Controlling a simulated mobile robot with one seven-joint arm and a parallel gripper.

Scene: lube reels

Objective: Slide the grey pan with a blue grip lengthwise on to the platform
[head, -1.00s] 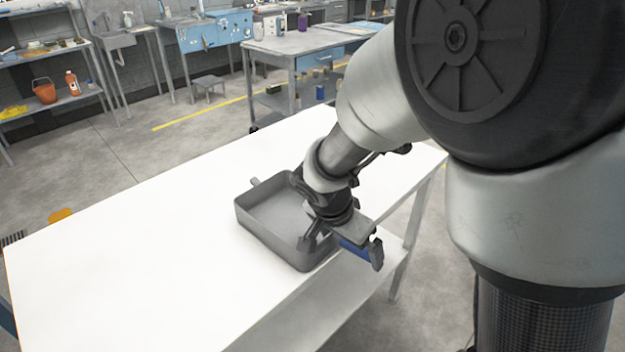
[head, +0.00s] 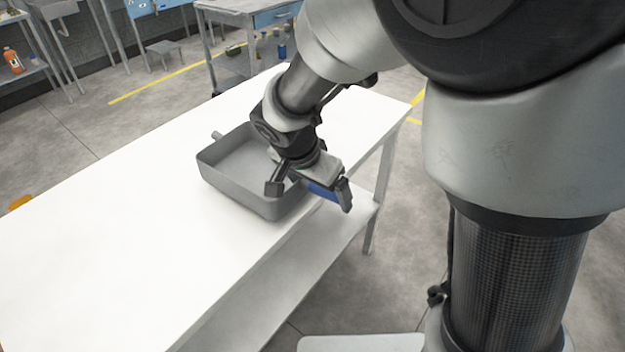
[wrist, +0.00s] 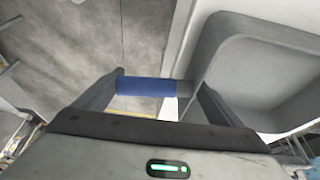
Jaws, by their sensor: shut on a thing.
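The grey pan (head: 232,198) is a deep rectangular pan near the front edge of the white table (head: 110,240). A short stub (head: 217,135) shows at its far side. Its blue grip (head: 322,191) points right, out past the table edge, and shows in the wrist view (wrist: 147,87). My gripper (head: 310,191) is shut on the pan at its grip side. One finger is at the pan's near wall and the other at the grip's outer end. The wrist view shows the grip lengthwise between the fingers. I cannot make out a separate platform with certainty.
The tabletop left of the pan is bare. A lower shelf (head: 290,265) runs under the table. Open concrete floor (head: 400,270) lies to the right. A grey workbench (head: 235,12) and a small stool (head: 165,50) stand behind.

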